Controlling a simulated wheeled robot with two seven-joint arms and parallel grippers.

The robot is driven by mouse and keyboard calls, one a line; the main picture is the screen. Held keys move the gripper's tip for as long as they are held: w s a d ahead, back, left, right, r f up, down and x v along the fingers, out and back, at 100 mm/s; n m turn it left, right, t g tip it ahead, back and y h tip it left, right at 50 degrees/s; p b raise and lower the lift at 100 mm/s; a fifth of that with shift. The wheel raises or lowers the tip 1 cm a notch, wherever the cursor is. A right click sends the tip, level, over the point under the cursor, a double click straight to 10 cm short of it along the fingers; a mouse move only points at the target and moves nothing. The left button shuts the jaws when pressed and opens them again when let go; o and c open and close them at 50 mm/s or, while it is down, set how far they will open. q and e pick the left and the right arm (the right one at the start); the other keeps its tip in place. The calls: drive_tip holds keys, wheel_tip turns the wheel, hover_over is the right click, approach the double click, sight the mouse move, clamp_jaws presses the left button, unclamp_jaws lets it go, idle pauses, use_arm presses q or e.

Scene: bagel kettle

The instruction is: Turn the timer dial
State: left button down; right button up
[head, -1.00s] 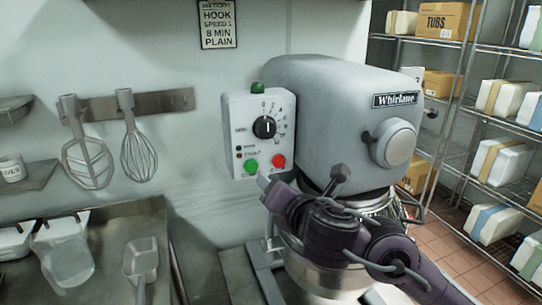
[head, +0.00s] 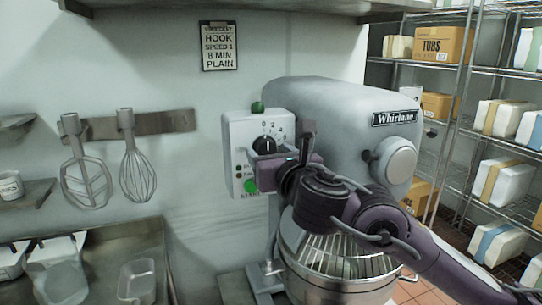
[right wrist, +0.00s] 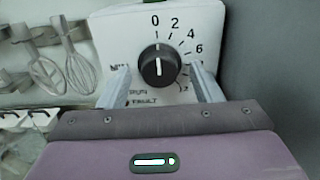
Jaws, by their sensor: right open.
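The black timer dial (head: 265,145) is on the white control box (head: 236,150) at the left side of the mixer. In the right wrist view the dial (right wrist: 160,64) shows large, its white mark upright towards 0. My right gripper (right wrist: 160,82) is open, with one finger on each side of the dial. I cannot tell whether the fingers touch it. In the head view my right gripper (head: 284,152) covers the lower right of the box. The green button (head: 250,186) shows below the dial; the red button is hidden. My left gripper is not in view.
The mixer (head: 345,125) marked Whirlane stands right of the box, above a caged bowl (head: 340,270). A paddle (head: 85,170) and a whisk (head: 138,165) hang on the left wall. A note (head: 219,46) reads hook, speed 1, 8 min, plain. Wire shelves (head: 490,140) stand at right.

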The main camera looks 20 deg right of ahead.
drive_tip(key=c, duration=1)
drive_tip(key=shift+m, duration=0.3)
drive_tip(key=m, duration=0.3)
drive_tip(key=shift+m+b, duration=0.3)
drive_tip(key=shift+m, duration=0.1)
drive_tip(key=m, duration=1)
drive_tip(key=shift+m, duration=2.3)
